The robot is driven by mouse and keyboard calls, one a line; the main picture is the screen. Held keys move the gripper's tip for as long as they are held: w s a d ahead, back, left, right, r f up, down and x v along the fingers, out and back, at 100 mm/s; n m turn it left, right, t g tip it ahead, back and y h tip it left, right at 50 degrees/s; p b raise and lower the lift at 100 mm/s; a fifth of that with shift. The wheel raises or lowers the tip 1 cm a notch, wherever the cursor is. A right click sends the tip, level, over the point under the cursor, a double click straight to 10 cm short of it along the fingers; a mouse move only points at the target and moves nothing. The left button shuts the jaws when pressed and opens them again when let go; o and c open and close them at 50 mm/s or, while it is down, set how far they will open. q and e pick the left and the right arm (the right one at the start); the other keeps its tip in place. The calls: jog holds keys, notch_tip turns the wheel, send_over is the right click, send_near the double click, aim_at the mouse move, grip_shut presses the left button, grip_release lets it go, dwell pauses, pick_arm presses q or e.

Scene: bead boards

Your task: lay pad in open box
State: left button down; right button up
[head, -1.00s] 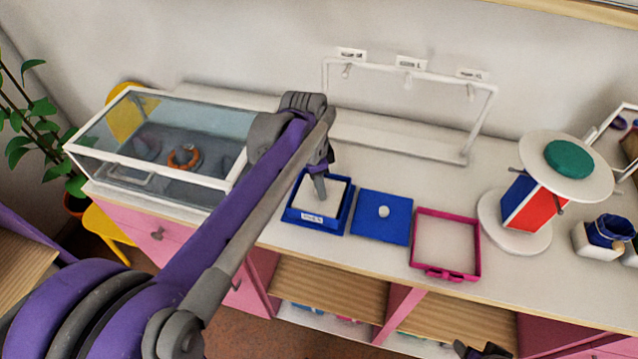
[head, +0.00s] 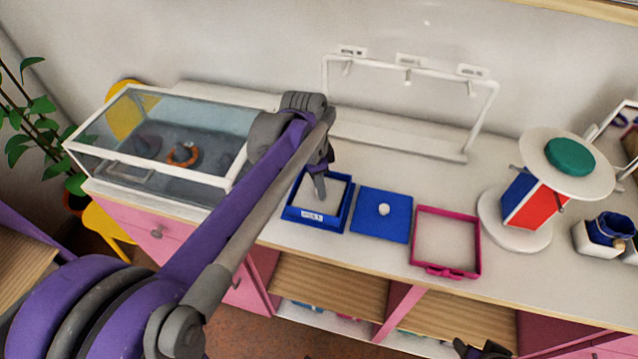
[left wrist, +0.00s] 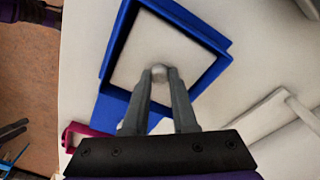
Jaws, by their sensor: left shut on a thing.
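The open blue box (head: 345,217) stands on the white counter top, with a small white label on its front. A pale square pad (head: 306,192) lies within the box's walls. It also shows in the left wrist view (left wrist: 135,60), framed by the blue rim (left wrist: 108,110). My left gripper (head: 321,190) points down over the pad. In the left wrist view its fingers (left wrist: 160,76) are shut on a small grey knob at the pad's middle. I cannot tell whether the pad rests on the box floor. My right gripper (head: 482,351) shows only partly at the bottom edge.
A blue lid (head: 372,226) with a white knob lies right of the box, then a magenta frame tray (head: 479,250). A glass case (head: 190,125) stands left, a white hook rack (head: 400,158) behind. A round-topped stand (head: 535,205) is at right.

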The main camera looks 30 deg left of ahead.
pick_arm(q)
jog(key=shift+c, duration=1.1)
grip_release()
jog(key=shift+r+p, duration=2.45)
jog(key=shift+r, duration=1.6)
pick_arm(e)
notch_tip(320, 180, up, 6)
jog(key=w, duration=0.2)
jog(key=shift+r, duration=0.2)
pick_arm(q)
jog(key=shift+s+f, duration=0.1)
